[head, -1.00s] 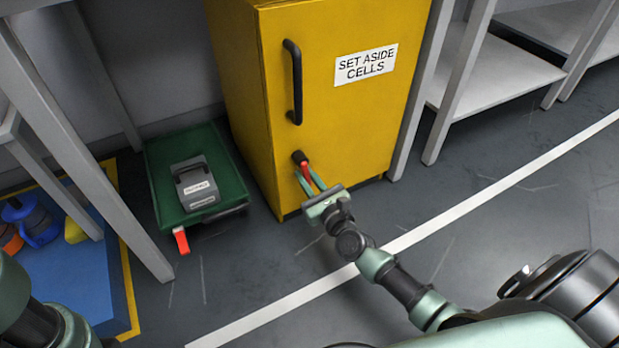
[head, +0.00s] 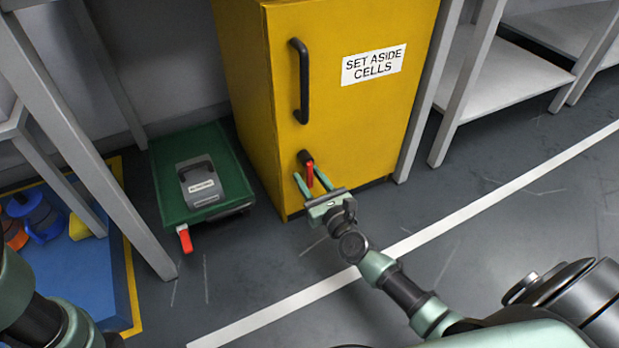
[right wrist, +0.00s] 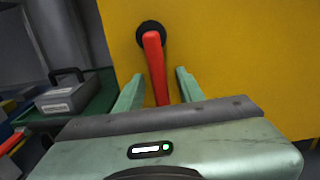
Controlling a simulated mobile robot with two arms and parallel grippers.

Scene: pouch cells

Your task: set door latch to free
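The yellow cabinet door (head: 352,125) carries a black vertical handle and a "SET ASIDE CELLS" label. Its latch (head: 309,174) is a red lever on a dark round pivot, pointing down. In the right wrist view the red lever (right wrist: 155,70) hangs from the pivot, slightly tilted. My right gripper (head: 314,182) is open, its fingers on either side of the lever. In the right wrist view the right gripper (right wrist: 160,88) shows gaps between lever and both fingers. My left arm shows at the lower left, but its gripper is out of view.
A green cart (head: 163,170) with a grey case (head: 201,184) and a red tab (head: 185,239) stands left of the cabinet. Grey shelving legs flank the cabinet. Floor in front of the cabinet is open.

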